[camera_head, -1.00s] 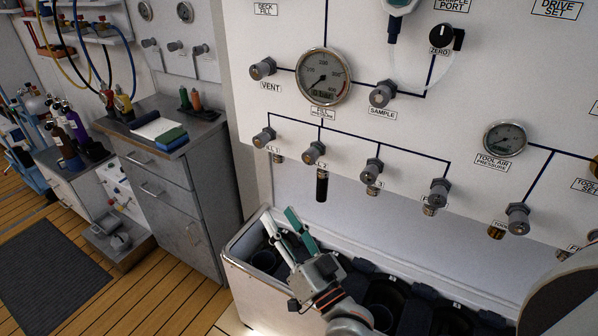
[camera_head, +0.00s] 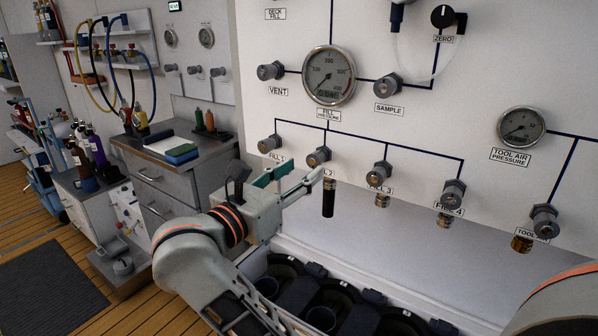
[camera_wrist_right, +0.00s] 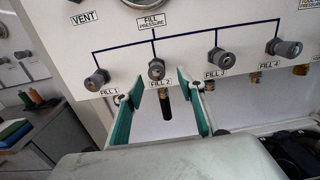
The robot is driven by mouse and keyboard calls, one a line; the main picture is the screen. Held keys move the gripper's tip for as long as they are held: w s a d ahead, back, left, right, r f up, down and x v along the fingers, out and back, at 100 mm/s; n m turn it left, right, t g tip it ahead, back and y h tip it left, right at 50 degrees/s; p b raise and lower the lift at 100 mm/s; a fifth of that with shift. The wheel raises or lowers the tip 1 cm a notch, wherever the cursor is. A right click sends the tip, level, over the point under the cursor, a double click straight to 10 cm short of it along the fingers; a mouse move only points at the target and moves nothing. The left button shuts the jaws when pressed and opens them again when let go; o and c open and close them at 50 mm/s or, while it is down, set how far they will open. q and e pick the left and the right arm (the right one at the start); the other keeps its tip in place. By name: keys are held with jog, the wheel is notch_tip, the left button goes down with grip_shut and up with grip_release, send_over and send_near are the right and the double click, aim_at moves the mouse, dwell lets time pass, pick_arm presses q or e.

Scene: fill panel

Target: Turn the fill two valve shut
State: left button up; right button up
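The fill two valve is a grey knob (camera_head: 318,157) on the white panel, second from the left in the lower row. Its label is partly hidden by a finger in the head view. In the right wrist view the knob (camera_wrist_right: 156,69) sits above its "FILL 2" label, just beyond and between the green-lined fingertips. My right gripper (camera_head: 305,172) is open and empty, pointing at the panel just below and left of the knob; it also shows in the right wrist view (camera_wrist_right: 160,85). I cannot tell whether a fingertip touches the panel. My left gripper is not in view.
A black-sleeved fitting (camera_head: 328,200) hangs below fill two. The fill one knob (camera_head: 268,144) and fill three knob (camera_head: 378,173) stand on either side. The fill pressure gauge (camera_head: 329,75) is above. Dark round holders (camera_head: 322,319) lie below the panel.

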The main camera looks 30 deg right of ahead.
aim_at(312, 163)
jog(key=x, duration=0.7)
jog(key=shift+w+f, duration=0.35)
jog(key=shift+w, duration=0.1)
grip_shut()
